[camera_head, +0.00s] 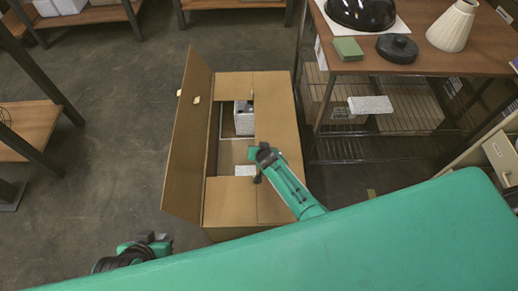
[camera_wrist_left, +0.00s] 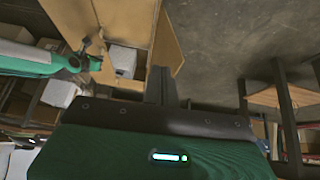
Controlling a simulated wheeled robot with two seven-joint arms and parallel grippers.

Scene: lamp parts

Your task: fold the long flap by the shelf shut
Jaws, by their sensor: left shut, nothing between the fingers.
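An open cardboard box (camera_head: 229,203) stands on the floor; it also shows in the left wrist view (camera_wrist_left: 128,22). Its long flap on the shelf side (camera_head: 278,108) lies about flat over the right part of the opening. The opposite long flap (camera_head: 187,135) stands up and leans outward. The short flaps lie inward at both ends. My right gripper (camera_head: 262,157) is at the inner edge of the shelf-side flap; its finger gap and any contact are unclear. My left gripper (camera_head: 154,238) is shut and empty, left of the box's near corner; its fingers show in the left wrist view (camera_wrist_left: 161,85).
A white-and-grey block (camera_head: 244,124) sits inside the box. The wooden shelf (camera_head: 440,55) at right holds a dark dome (camera_head: 362,12), a green block (camera_head: 348,49), a black disc (camera_head: 397,48) and a cream lampshade (camera_head: 452,25). The floor left of the box is clear.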

